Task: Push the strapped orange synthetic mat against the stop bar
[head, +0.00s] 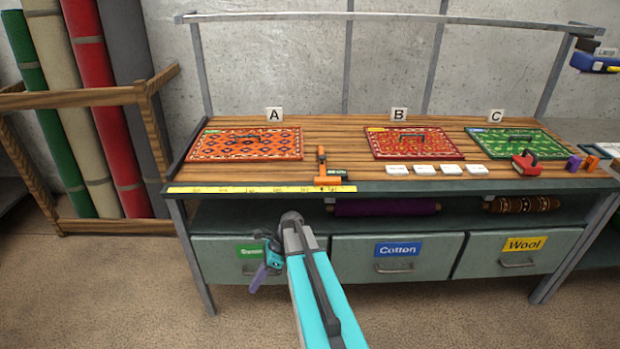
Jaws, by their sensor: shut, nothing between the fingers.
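An orange patterned mat (235,145) lies flat on the left of the slatted bench top, by card A (274,114). A dark strap or handle shows across its middle, and a small tag at its upper left corner looks green. I cannot tell for sure which part is the stop bar; a dark raised edge (189,150) runs along the bench's left end, close to the mat. My gripper (259,279) is shut and empty. It hangs in front of the left drawer, below the bench top and apart from the mat.
A red mat (390,141) and a green mat (513,141) lie farther right. An orange and black tool (322,165) stands near the front edge, behind a yellow ruler (235,189). White cards (438,169) and a red tool (526,163) lie right. Rolled rugs (95,110) stand left.

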